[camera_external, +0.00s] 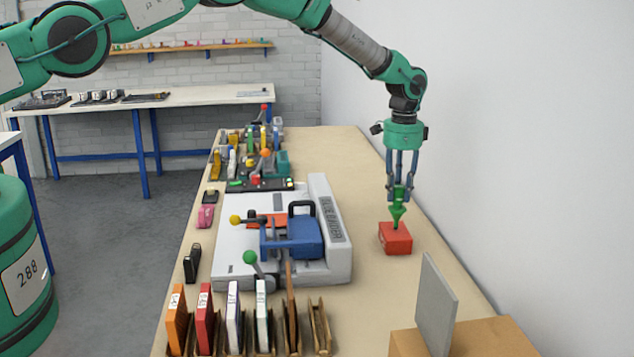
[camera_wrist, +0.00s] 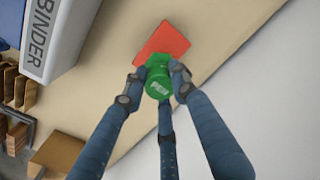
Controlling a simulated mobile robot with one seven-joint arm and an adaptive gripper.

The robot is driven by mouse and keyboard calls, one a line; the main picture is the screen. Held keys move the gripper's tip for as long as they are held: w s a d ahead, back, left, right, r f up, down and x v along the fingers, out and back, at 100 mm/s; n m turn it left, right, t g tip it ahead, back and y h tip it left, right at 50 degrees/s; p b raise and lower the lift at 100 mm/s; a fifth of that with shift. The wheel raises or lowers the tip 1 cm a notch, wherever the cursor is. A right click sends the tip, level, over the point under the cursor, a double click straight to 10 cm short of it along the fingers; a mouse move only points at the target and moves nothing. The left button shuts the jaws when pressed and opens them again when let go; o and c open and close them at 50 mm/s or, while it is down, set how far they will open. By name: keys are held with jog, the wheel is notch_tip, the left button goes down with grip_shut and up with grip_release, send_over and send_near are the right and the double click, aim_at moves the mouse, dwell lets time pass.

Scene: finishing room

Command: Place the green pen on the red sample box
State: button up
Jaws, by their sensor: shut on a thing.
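The red sample box (camera_external: 395,239) sits on the right side of the long table, near the wall. The green pen (camera_external: 398,213) is a stubby, cone-like piece held upright with its narrow end down. My gripper (camera_external: 401,192) is shut on the pen, right above the box. The pen's tip is at or just over the box; I cannot tell whether they touch. In the wrist view the pen (camera_wrist: 158,80) shows end-on between the fingers (camera_wrist: 157,77) and hides part of the red box (camera_wrist: 165,42).
A grey-white binder machine (camera_external: 330,235) with blue parts stands left of the box. A grey upright panel on a wooden block (camera_external: 470,340) stands in front. Several coloured books in wooden slots (camera_external: 240,325) line the near left. The table (camera_external: 345,155) behind the box is clear.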

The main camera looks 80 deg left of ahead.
jog(key=o, duration=1.2)
jog(key=shift+f, duration=0.1)
jog(key=shift+c, duration=0.2)
jog(key=shift+r, duration=0.2)
notch_tip(320, 180, up, 12)
jog(key=b, duration=0.1)
jog(key=shift+b, duration=0.4)
